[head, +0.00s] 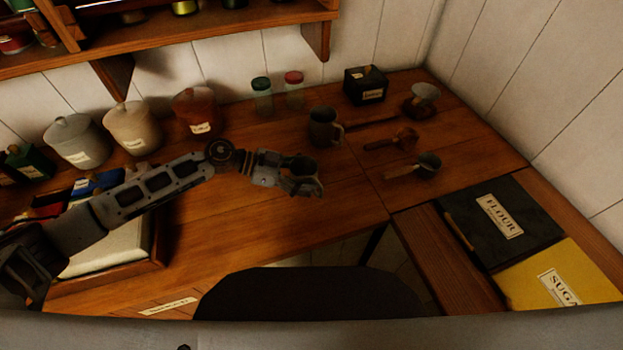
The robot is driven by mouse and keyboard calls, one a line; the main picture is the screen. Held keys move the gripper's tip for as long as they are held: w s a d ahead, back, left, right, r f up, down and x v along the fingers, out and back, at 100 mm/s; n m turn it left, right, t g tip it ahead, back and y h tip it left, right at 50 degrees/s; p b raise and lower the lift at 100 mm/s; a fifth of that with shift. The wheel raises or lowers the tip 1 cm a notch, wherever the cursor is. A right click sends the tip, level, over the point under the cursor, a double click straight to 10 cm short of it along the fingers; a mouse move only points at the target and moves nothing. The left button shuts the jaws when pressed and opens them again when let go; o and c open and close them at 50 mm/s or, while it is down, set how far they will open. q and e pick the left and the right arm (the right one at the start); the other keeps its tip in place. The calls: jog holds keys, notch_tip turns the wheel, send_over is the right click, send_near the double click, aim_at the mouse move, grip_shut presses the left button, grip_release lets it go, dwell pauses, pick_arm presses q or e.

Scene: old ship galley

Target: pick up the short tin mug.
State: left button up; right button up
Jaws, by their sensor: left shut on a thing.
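My left gripper (306,182) reaches in from the left over the middle of the wooden counter. It is shut on a small dark grey thing, which looks like the short tin mug (299,165). The fingers hide most of it, and its rim shows between them. I cannot tell how far it is above the counter. A taller grey mug (321,128) with a handle on its right stands upright just behind the gripper, apart from it. My right gripper is out of view.
Jars (130,128) line the wall at left. Two shakers (262,97) and a black box (366,86) stand at the back. A shelf (200,30) overhangs. The counter's front middle is bare.

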pick_arm(q)
jog(key=a+b, duration=0.2)
jog(key=a, duration=1.2)
jog(key=shift+f, duration=0.1)
jog(key=shift+a, duration=1.15)
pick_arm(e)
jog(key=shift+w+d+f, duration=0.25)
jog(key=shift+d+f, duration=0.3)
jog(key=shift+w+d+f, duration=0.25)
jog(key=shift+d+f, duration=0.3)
